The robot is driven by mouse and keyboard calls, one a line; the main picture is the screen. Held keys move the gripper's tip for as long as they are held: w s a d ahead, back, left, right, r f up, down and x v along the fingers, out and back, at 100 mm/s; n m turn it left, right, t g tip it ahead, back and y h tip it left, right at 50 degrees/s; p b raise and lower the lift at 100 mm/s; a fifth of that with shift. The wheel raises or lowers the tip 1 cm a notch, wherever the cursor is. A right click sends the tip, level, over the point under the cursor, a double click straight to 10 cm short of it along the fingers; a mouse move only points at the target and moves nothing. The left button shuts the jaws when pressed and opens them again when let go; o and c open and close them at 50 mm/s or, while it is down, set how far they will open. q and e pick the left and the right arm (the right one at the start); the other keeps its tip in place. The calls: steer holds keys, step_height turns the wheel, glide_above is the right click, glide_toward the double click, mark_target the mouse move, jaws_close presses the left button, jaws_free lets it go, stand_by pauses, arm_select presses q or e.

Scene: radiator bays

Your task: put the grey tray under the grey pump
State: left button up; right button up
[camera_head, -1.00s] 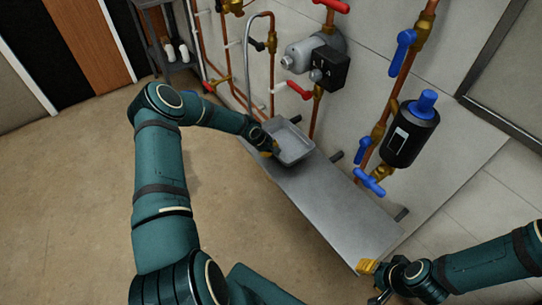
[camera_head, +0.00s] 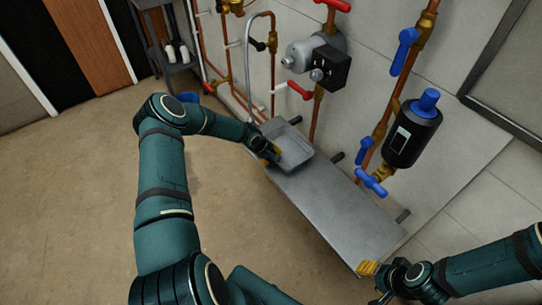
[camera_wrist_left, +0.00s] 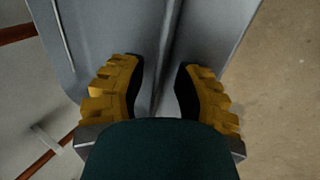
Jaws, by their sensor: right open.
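The grey tray (camera_head: 297,151) is a shallow open box on the metal shelf, below and a little left of the grey pump (camera_head: 302,55), which is on the wall pipes with a black box on its front. My left gripper (camera_head: 275,151) is at the tray's near left side. In the left wrist view its yellow-padded fingers (camera_wrist_left: 157,92) are apart, with a grey edge, seemingly the tray's wall, running between them. I cannot tell whether they touch it. My right gripper (camera_head: 372,282) is open and empty near the shelf's near end, partly hidden by its own arm.
The metal shelf (camera_head: 335,212) is bare from the tray to its near end. Copper pipes with red and blue valve handles line the wall. A black cylinder with a blue top (camera_head: 411,132) hangs at the right. A grey rack (camera_head: 172,55) stands at the back left.

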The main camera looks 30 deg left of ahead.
arm_select(q)
steer(key=shift+s, duration=0.1)
steer(key=shift+a+r, duration=0.1)
steer(key=shift+r, duration=0.25)
steer(key=p+v, duration=0.3)
steer(key=v, duration=0.8)
steer(key=s+d+m+g+h, duration=0.1)
steer(key=s+d+m+h, duration=0.2)
steer(key=d, duration=0.9)
steer(key=s+d+m+g, duration=0.1)
steer(key=s+d+m, duration=0.4)
steer(key=d, duration=0.7)
steer(key=s+d+m+g+y, duration=0.1)
steer(key=s+d+m, duration=0.2)
steer(key=s, duration=1.1)
steer(key=d, duration=0.2)
steer(key=shift+d+r+m+g, duration=0.2)
steer(key=shift+d+m+g, duration=0.1)
steer(key=shift+d+m, duration=0.1)
